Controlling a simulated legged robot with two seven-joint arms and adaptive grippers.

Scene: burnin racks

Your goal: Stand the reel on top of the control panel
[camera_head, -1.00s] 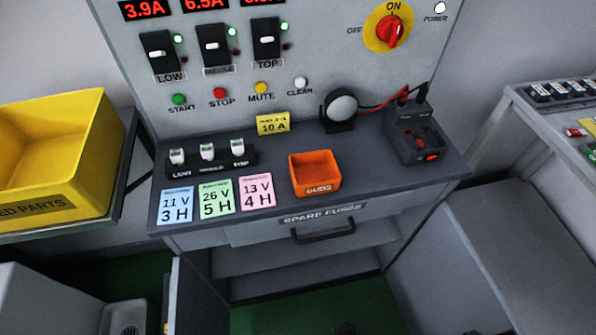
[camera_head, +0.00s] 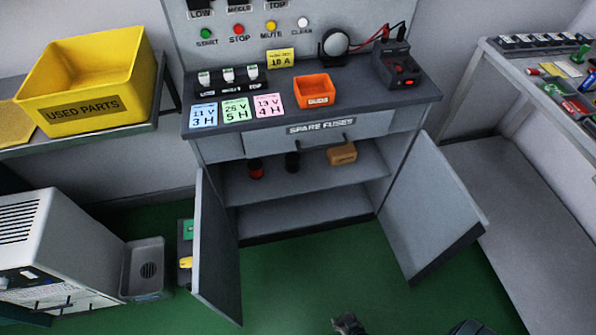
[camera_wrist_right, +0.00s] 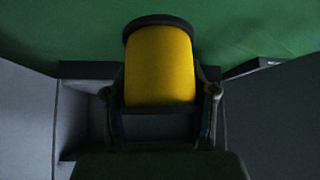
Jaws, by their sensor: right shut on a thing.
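The reel (camera_wrist_right: 160,65) is yellow with a dark flange at its far end. It fills the middle of the right wrist view. In the head view only a dark bit of my right gripper (camera_head: 348,324) shows at the bottom edge, over the green floor, and I cannot make out the reel there. The control panel (camera_head: 350,14) stands upright at the back of the cabinet; its upper part and top edge are cut off. My left gripper is not in view.
The cabinet below has open doors (camera_head: 433,215) and shelves holding a few small items. An orange bin (camera_head: 315,92) and a power supply (camera_head: 398,68) stand on its worktop. A yellow used-parts bin (camera_head: 85,75) is left; a workbench (camera_head: 510,65) is right. Green floor is clear in front.

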